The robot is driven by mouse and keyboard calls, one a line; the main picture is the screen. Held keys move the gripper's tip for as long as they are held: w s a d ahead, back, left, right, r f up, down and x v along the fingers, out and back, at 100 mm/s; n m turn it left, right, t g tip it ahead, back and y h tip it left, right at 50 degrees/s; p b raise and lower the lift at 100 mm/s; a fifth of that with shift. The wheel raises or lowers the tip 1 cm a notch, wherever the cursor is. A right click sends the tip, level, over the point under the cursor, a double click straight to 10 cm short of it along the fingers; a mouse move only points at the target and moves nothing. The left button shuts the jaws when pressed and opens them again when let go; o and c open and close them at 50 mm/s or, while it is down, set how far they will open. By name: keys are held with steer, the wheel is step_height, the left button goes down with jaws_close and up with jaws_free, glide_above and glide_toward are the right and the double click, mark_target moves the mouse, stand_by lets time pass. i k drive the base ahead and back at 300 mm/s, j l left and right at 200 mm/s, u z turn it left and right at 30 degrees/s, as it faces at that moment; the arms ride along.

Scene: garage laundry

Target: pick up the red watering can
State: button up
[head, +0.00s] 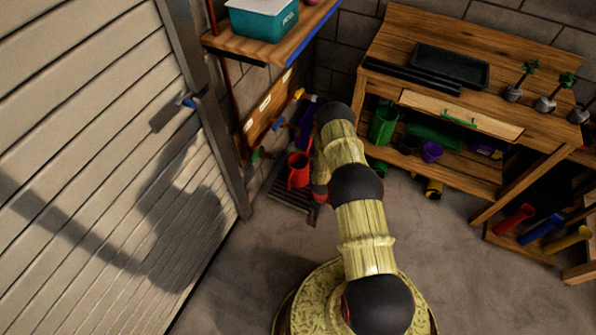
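A red can-like vessel (298,170), which looks like the red watering can, stands low by the wall at the foot of the shelf, on or over a dark slatted mat (283,193). My arm partly covers its right side, and its spout cannot be made out. My gripper (313,214) hangs down just to the right of and below the can in the picture, at the end of my bent arm. Whether it touches the can cannot be told. Its fingers are too small and dark to tell open from shut.
A wooden workbench (480,45) with a black tray (450,66) stands at the back right. Its lower shelf holds a green container (383,125) and a purple pot (432,152). A garage door (80,120) closes the left side. The floor (430,250) at front right is clear.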

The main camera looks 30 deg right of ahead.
mark_target(298, 163)
steer(key=i, duration=0.95)
